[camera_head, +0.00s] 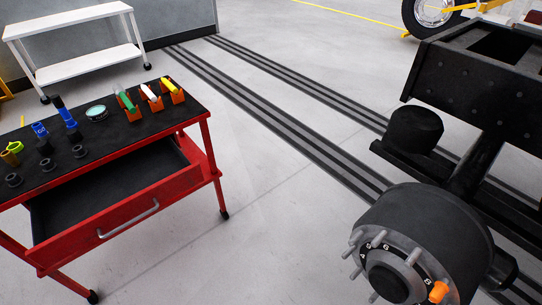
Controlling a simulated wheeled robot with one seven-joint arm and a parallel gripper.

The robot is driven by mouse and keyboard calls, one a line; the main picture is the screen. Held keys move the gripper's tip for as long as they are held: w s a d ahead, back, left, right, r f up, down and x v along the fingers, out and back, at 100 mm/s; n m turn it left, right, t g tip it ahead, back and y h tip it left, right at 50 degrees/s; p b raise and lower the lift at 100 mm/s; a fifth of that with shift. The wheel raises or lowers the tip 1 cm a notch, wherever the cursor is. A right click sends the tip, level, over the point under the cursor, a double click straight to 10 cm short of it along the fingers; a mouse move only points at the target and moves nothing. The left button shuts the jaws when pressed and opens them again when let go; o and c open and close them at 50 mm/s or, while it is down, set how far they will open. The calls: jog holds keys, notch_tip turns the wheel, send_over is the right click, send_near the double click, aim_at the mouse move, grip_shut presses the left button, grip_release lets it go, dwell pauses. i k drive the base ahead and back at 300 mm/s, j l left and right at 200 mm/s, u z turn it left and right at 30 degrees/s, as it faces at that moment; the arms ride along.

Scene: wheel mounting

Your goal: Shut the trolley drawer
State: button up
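The red trolley (200,150) stands at the left with a black top. Its drawer (110,178) is pulled out toward the front, and its dark inside looks empty where it shows. The drawer's red front panel (170,193) carries a light grey bar handle (128,219). My gripper does not show in this view.
On the trolley top lie several sockets (45,147), blue tools (67,118), a round dish (96,112) and coloured items in orange holders (149,97). A wheel hub with studs (390,270) stands at the right. Open floor (270,190) lies between. A white bench (85,68) stands behind.

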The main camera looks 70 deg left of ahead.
aim_at(67, 218)
jog(key=u, duration=2.45)
jog(key=k+z, duration=0.1)
